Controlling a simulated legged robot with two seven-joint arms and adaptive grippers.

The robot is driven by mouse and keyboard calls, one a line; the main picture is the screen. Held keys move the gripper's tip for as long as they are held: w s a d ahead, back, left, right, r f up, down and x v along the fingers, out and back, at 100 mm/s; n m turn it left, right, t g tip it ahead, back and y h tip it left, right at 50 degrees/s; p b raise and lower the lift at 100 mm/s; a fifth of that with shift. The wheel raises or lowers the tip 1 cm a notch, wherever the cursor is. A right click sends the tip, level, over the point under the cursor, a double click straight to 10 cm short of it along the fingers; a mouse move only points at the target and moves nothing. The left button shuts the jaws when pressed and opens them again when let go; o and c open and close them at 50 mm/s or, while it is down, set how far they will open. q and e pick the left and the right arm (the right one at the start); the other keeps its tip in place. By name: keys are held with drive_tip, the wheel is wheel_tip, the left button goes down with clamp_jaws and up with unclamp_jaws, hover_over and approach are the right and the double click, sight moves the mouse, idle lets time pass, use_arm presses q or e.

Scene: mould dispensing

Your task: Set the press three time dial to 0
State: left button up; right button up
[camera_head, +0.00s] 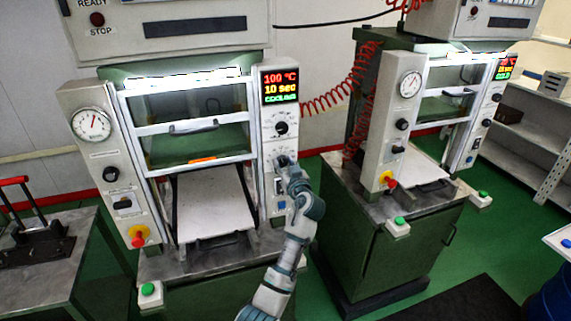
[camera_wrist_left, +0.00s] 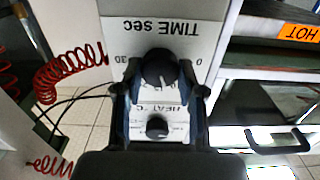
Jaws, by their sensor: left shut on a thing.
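The press (camera_head: 262,190) in front of me has a panel on its right with a display (camera_head: 280,85) reading 100 °C, 10 sec and a green word that looks like COOLING. My left gripper (camera_head: 283,163) is at the lower dial of this panel. In the left wrist view, the black time dial (camera_wrist_left: 159,66) sits under an upside-down TIME sec label, between the two fingers of my left gripper (camera_wrist_left: 160,85), which is shut on it. In the head view the gripper mostly hides that dial. The pointer's exact setting is unclear. My right gripper is not in view.
The heat dial (camera_head: 281,128) is just above, and also shows in the left wrist view (camera_wrist_left: 157,127). A white plate (camera_head: 212,205) lies before the press opening. A second press (camera_head: 400,130) stands to the right. Red coiled hoses (camera_wrist_left: 70,78) hang beside the panel.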

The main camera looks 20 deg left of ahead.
use_arm(q)
drive_tip(key=shift+a+r, duration=0.1)
drive_tip(key=shift+r, duration=0.15)
drive_tip(key=o, duration=1.1)
drive_tip(key=shift+w+f, duration=0.2)
drive_tip(key=shift+w, duration=0.05)
drive_tip(key=shift+o, duration=0.2)
drive_tip(key=shift+w+a+f, duration=0.2)
drive_tip(key=shift+w+f, duration=0.1)
drive_tip(key=shift+w, duration=0.1)
drive_tip(key=shift+s+d+r, duration=0.1)
drive_tip(key=shift+s, duration=0.25)
drive_tip(key=v, duration=1.1)
drive_tip(key=shift+d, duration=0.2)
